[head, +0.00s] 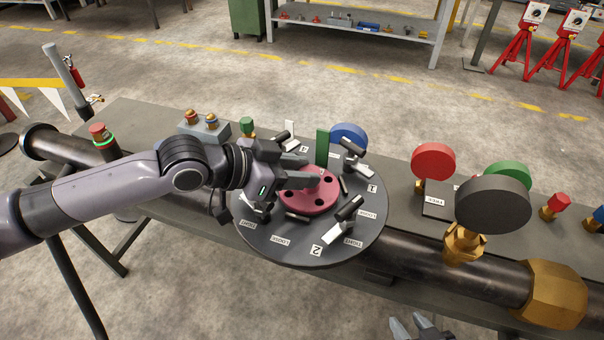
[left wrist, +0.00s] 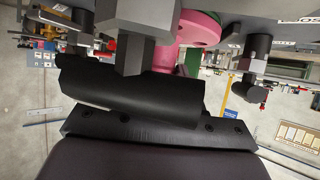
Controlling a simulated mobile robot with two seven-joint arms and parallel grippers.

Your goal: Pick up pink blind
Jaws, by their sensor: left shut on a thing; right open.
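The pink blind (head: 314,199) is a pink disc with dark holes, on the round grey plate (head: 290,250) at the middle of the head view. My left gripper (head: 306,173) reaches in from the left and is shut on the blind's upper part. Its fingers hide part of the disc. In the left wrist view, the pink blind (left wrist: 200,27) shows at the top, partly behind a grey finger. I cannot tell whether the blind touches the plate or is just clear of it. My right gripper (head: 413,326) is open and empty at the bottom edge.
Black-handled clamps (head: 348,208) and small label cards stand around the blind on the plate. A blue disc (head: 348,136) and a green upright piece (head: 322,147) are behind it. Red (head: 433,161) and dark grey (head: 493,204) discs stand to the right, above a large pipe (head: 420,265).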

